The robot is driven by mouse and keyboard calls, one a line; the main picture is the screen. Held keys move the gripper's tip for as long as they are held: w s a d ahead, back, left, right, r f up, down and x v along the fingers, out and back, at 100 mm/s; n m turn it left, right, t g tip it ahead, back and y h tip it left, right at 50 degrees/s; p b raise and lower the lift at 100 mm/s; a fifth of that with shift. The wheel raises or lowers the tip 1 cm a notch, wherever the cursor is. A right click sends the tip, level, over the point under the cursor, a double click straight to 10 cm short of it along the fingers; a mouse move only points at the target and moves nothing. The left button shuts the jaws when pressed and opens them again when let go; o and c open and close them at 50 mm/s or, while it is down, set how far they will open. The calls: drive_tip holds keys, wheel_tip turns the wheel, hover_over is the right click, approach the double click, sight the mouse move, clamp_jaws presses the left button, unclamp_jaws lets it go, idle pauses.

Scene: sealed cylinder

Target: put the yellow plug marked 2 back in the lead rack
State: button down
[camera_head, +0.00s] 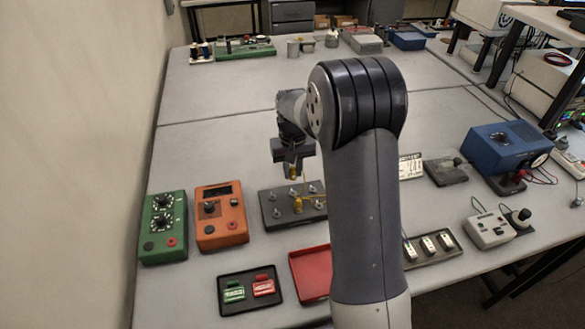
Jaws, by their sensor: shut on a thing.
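My gripper (293,162) points down over a dark block with several metal posts (272,212). It is shut on a small yellow plug (294,174), held above the block. A thin yellow lead (306,184) shows close to the plug. A second yellow piece (298,204) is low at the block's posts. The mark 2 is too small to read on either. I cannot tell which thing is the lead rack; my arm hides part of the table and the block's right end.
An orange meter box (221,232) and a green dial box (163,242) stand left of the block. In front are a black tray (225,303) with green and red pieces and a red tray (300,272). A blue unit (493,150) stands right. The table behind my gripper is clear.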

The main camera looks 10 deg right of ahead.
sight(293, 168)
drive_tip(key=shift+f+b, duration=1.75)
drive_tip(key=shift+f, duration=1)
drive_tip(key=shift+f, duration=0.25)
drive_tip(key=c, duration=1.2)
unclamp_jaws()
wheel_tip(293, 168, up, 11)
drive_tip(key=shift+f+b, duration=0.1)
drive_tip(key=shift+b, duration=0.8)
wheel_tip(293, 168, down, 11)
drive_tip(key=shift+r+p, duration=0.1)
drive_tip(key=shift+p, duration=0.6)
